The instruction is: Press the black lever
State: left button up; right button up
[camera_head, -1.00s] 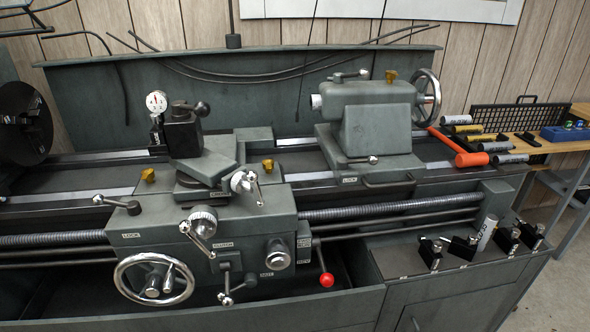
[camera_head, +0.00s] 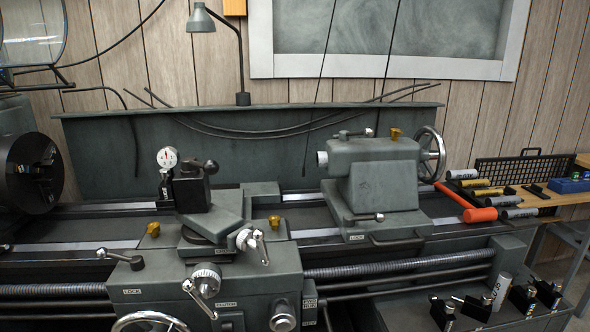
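A grey lathe fills the view. Several levers show on it, and I cannot tell which is the black lever meant. A dark lever with a round knob (camera_head: 136,262) lies on the left top of the carriage (camera_head: 150,285), near a LOCK label. A black-knobbed handle (camera_head: 210,167) sticks out of the tool post (camera_head: 190,188). Neither gripper is in view.
A dark chuck (camera_head: 32,172) stands at the left. An orange-headed hammer (camera_head: 480,215) and several labelled cylinders lie at the right. Several black tool holders (camera_head: 478,308) stand at the lower right. A lamp (camera_head: 200,20) stands behind the lathe.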

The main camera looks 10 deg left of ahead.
aim_at(210, 167)
jog(key=i+l+u, duration=0.25)
jog(key=l, duration=0.5)
jog(key=l+u, duration=0.25)
jog(key=l, duration=0.55)
jog(key=i+l+u, duration=0.1)
jog(key=l+u, duration=0.15)
jog(key=l, duration=0.55)
